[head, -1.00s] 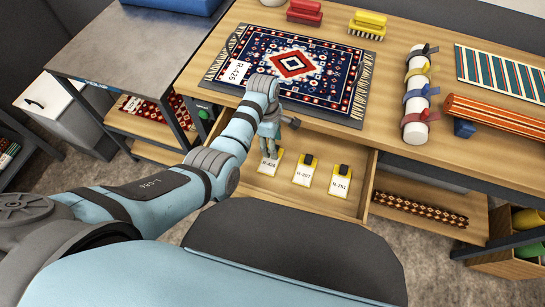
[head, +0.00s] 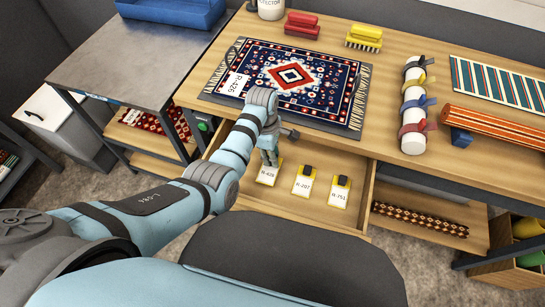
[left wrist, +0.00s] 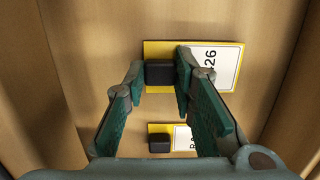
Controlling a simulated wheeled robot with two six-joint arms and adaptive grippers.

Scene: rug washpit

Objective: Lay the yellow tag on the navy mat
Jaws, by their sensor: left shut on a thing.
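The yellow tag (head: 266,178) has a white label that reads 426 and a black block on top. It lies in the open drawer, leftmost of three similar tags, and shows in the left wrist view (left wrist: 225,68). My left gripper (head: 269,162) reaches down into the drawer and is shut on the tag's black block (left wrist: 160,74), with a finger on either side in the left wrist view. The navy patterned mat (head: 325,78) lies on the bench above the drawer, with a white R-426 label (head: 237,86) at its left edge. My right gripper is not in view.
Two other yellow tags, R-207 (head: 302,183) and R-751 (head: 339,192), lie to the right in the drawer (head: 362,195). A white roll with straps (head: 413,142) and an orange striped roll (head: 490,123) are right of the mat. Brushes (head: 364,38) stand behind it.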

